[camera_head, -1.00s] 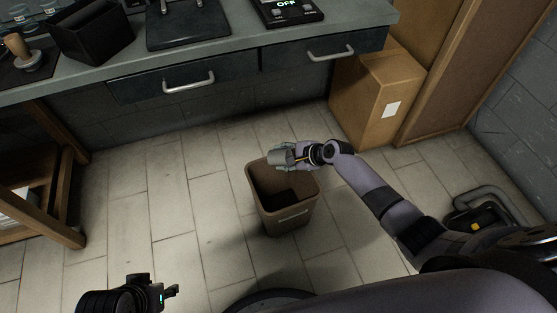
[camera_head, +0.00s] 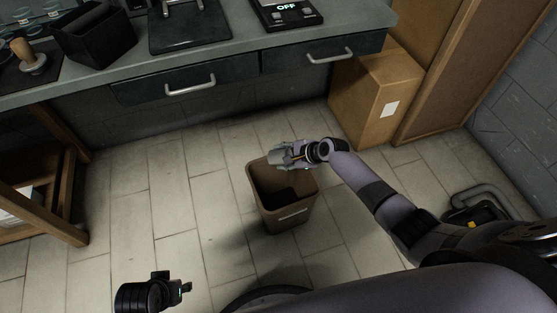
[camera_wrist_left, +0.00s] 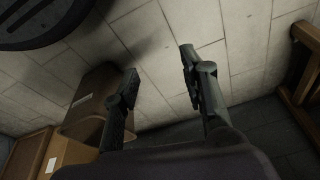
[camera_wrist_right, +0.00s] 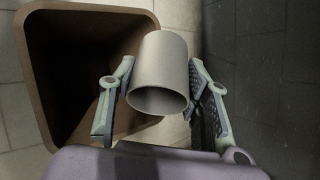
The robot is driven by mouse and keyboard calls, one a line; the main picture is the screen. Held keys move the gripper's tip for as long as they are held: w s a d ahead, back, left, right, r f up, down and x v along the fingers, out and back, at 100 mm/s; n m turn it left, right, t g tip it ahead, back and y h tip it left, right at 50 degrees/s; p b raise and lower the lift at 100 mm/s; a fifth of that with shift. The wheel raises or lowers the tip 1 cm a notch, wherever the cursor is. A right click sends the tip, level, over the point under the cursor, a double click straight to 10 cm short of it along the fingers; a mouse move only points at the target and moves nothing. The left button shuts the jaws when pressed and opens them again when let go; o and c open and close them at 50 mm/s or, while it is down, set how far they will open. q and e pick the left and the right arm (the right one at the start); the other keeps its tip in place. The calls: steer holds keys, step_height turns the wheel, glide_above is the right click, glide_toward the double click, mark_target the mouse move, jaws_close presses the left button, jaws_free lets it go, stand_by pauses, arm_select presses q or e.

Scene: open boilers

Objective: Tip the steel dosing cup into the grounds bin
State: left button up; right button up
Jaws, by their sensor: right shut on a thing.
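The steel dosing cup (camera_wrist_right: 163,62) is between the fingers of my right gripper (camera_head: 286,155), which is shut on it. In the right wrist view its round mouth faces the lower edge of the picture, and the cup looks tipped over on its side; I cannot see any contents. The brown grounds bin (camera_head: 285,213) stands on the floor, and the cup is above its back rim in the head view. The bin's open top (camera_wrist_right: 40,60) is behind and left of the cup in the right wrist view. My left gripper (camera_wrist_left: 160,64) is open and empty, low at left.
A counter (camera_head: 225,62) with drawers runs along the back, holding a black box (camera_head: 95,35), a tamper (camera_head: 30,58) and a scale (camera_head: 288,12). A cardboard box (camera_head: 375,95) stands at right. A wooden shelf frame (camera_head: 50,190) is at left. Floor around the bin is clear.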

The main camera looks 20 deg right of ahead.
arm_select(q)
steer(key=shift+s+f+p, duration=0.2)
steer(key=shift+f+p, duration=0.15)
steer(key=shift+f, duration=1.05)
steer(key=shift+s+f+p, duration=0.2)
steer(key=shift+f+p, duration=0.15)
steer(key=shift+f, duration=1)
